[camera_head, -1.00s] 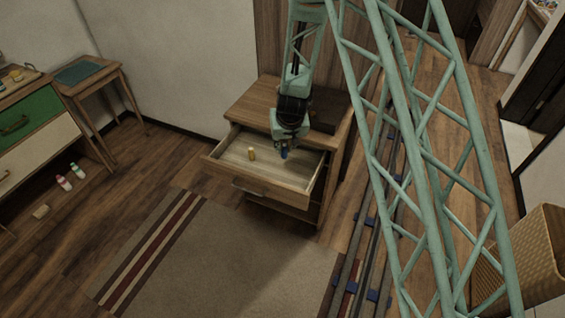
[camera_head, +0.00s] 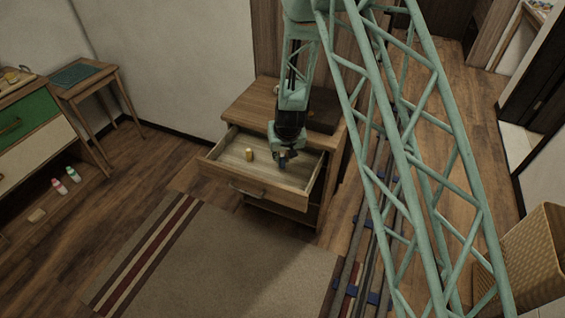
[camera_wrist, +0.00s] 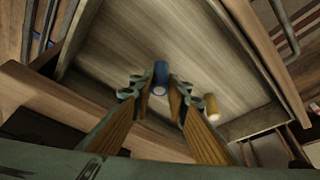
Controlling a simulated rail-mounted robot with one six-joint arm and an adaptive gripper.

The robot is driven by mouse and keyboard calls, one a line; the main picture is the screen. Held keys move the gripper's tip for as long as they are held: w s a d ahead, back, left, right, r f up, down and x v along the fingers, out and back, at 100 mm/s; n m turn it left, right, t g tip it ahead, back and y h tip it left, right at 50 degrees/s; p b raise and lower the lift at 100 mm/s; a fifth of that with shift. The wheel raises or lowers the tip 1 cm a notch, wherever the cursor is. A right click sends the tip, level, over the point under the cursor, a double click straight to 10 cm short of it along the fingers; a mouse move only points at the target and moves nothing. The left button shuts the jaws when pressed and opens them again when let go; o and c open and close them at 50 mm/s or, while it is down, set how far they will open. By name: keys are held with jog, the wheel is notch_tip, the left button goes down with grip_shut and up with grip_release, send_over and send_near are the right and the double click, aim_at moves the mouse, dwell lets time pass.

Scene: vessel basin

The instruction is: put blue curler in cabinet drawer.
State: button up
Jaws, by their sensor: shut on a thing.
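The blue curler (camera_wrist: 161,74) is upright or nearly so between the fingertips of my gripper (camera_wrist: 160,88) in the wrist view. My gripper is shut on it. In the head view my gripper (camera_head: 282,160) is over the right part of the open cabinet drawer (camera_head: 277,194), with only a little blue showing at its tip. The drawer's wooden floor (camera_wrist: 125,42) lies behind the curler in the wrist view. I cannot tell whether the curler touches that floor.
A yellow curler (camera_head: 249,155) stands in the drawer left of my gripper; it also shows in the wrist view (camera_wrist: 211,106). The cabinet top (camera_head: 252,103) is behind. A striped rug (camera_head: 225,255) lies in front. A green-fronted dresser (camera_head: 22,118) stands far left.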

jog(key=shift+f, duration=1.3)
jog(key=shift+f+b, duration=0.15)
jog(key=shift+b, duration=0.25)
jog(key=o, duration=0.8)
jog(key=shift+o, duration=0.2)
jog(key=shift+p+v, duration=0.3)
jog(key=shift+v, duration=0.6)
jog(key=a+p+v, duration=0.1)
jog(key=p+v, duration=0.1)
jog(key=v, duration=0.8)
jog(key=shift+d+r, duration=0.25)
jog(key=shift+d, duration=0.25)
jog(key=shift+r, duration=0.1)
